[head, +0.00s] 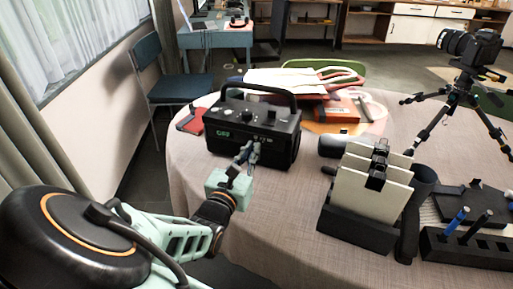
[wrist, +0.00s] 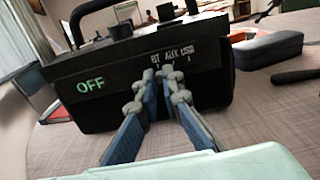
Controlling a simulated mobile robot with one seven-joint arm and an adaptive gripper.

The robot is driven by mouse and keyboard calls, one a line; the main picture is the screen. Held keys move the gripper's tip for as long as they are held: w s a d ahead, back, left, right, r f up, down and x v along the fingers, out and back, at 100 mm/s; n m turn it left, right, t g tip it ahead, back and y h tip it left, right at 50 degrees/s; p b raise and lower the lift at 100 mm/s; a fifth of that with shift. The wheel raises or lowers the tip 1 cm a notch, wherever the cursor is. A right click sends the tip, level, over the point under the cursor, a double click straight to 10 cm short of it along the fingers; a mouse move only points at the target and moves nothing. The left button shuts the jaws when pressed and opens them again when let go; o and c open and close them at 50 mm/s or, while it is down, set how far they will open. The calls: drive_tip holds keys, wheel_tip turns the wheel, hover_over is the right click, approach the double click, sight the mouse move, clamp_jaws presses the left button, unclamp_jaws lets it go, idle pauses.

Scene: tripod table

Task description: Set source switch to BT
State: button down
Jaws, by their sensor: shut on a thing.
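A black radio (head: 222,140) with a carry handle stands on the round table, and its front fills the wrist view (wrist: 95,118). A green display on its front reads OFF in the wrist view. To the right of it are small white labels BT, AUX and USB. My gripper (head: 251,147) is at the radio's front face, right of the display. In the wrist view my gripper's fingertips (wrist: 165,82) are close together just under the labels, shut on the source switch. The fingers hide the switch, so I cannot tell its setting.
The cloth-covered table (head: 282,215) has free room before the radio. Right of it stand a black holder with pale panels (head: 365,200) and a tray with pens (head: 465,250). A red-and-white bag (head: 300,82) lies behind. A camera on a tripod (head: 470,50) stands at the far right.

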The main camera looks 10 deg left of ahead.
drive_tip(key=shift+a, duration=0.2)
drive_tip(key=c, duration=2.1)
unclamp_jaws()
drive_tip(key=s, duration=0.4)
drive_tip(key=s+a, duration=0.1)
drive_tip(key=s, duration=0.7)
drive_tip(key=shift+a, duration=0.3)
